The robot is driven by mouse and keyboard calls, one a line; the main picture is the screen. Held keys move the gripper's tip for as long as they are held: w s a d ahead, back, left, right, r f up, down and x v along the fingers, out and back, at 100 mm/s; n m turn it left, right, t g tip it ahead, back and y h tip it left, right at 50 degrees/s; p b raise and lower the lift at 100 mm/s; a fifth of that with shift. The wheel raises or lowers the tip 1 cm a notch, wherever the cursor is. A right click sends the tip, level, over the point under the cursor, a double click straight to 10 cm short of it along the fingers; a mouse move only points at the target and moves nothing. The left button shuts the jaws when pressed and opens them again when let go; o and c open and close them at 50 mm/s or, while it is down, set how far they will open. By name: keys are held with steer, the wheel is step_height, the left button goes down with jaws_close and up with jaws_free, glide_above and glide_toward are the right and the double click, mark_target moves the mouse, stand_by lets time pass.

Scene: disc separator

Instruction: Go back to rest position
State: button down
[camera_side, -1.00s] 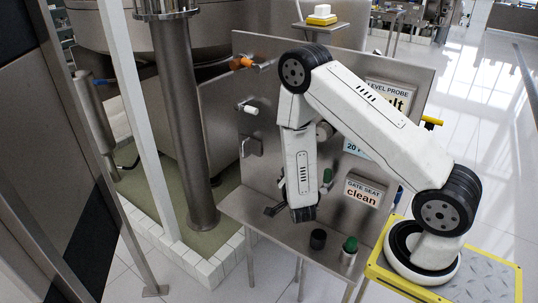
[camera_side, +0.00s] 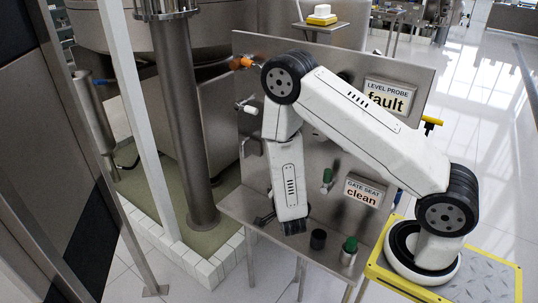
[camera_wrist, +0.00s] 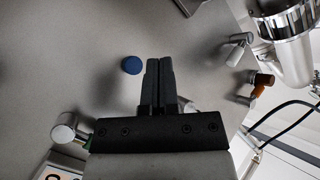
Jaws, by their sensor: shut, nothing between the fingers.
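My gripper (camera_side: 265,219) hangs low in front of the steel panel in the side view, above the left part of the small shelf (camera_side: 238,208). My forearm partly hides it there. In the wrist view the two dark fingers of my gripper (camera_wrist: 160,64) lie side by side, shut with nothing between them. A blue round knob (camera_wrist: 132,65) shows just left of the fingertips, apart from them as seen.
The panel (camera_side: 417,72) carries the level probe "fault" sign (camera_side: 388,97), gate seat "clean" sign (camera_side: 363,191), an orange handle (camera_side: 241,62) and a white handle (camera_side: 247,108). A black cylinder (camera_side: 318,239) and a green-topped piece (camera_side: 350,249) stand on the shelf.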

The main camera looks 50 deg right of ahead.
steer(key=shift+w, duration=0.1)
steer(key=a+r+n+g+y, duration=0.4)
steer(key=a+r+n+y, duration=0.1)
steer(key=a+n+y, duration=0.45)
steer(key=s+r+n+g+y, duration=0.1)
steer(key=s+r+n+g, duration=0.1)
steer(key=s, duration=0.3)
steer(key=s+a+r+n+g+y, duration=0.1)
steer(key=s+r+n+g, duration=0.2)
steer(key=s+n, duration=0.2)
steer(key=shift+s+r, duration=0.25)
steer(key=shift+s, duration=0.15)
stand_by(1.2)
